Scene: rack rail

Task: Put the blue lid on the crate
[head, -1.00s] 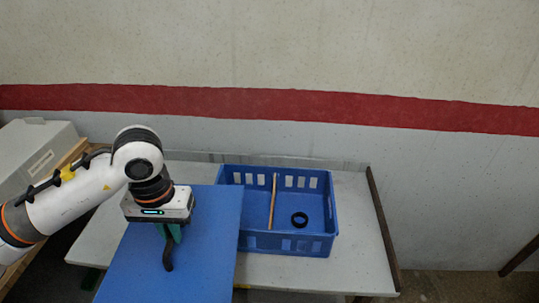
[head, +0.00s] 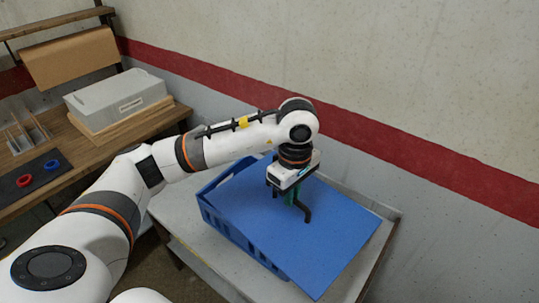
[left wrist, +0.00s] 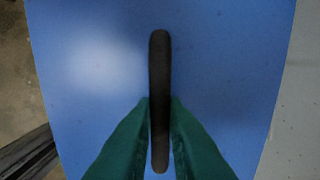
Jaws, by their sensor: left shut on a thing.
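The blue lid (head: 335,235) is a flat panel with a dark handle (head: 306,213). It lies over most of the blue crate (head: 222,222), askew. A strip of the crate's opening shows along the upper left, and the lid reaches well past the crate on the right. I cannot tell whether the lid touches the rim. My left gripper (head: 291,199) is shut on the handle. In the left wrist view its green fingers (left wrist: 160,135) stand on both sides of the handle (left wrist: 160,60), with the lid (left wrist: 90,70) behind. My right gripper is not in view.
The crate stands on a grey table (head: 180,212) near the wall. A wooden bench (head: 165,118) at the left bears a grey box (head: 118,97), a red ring (head: 24,181) and a blue ring (head: 52,165). The crate's contents are hidden now.

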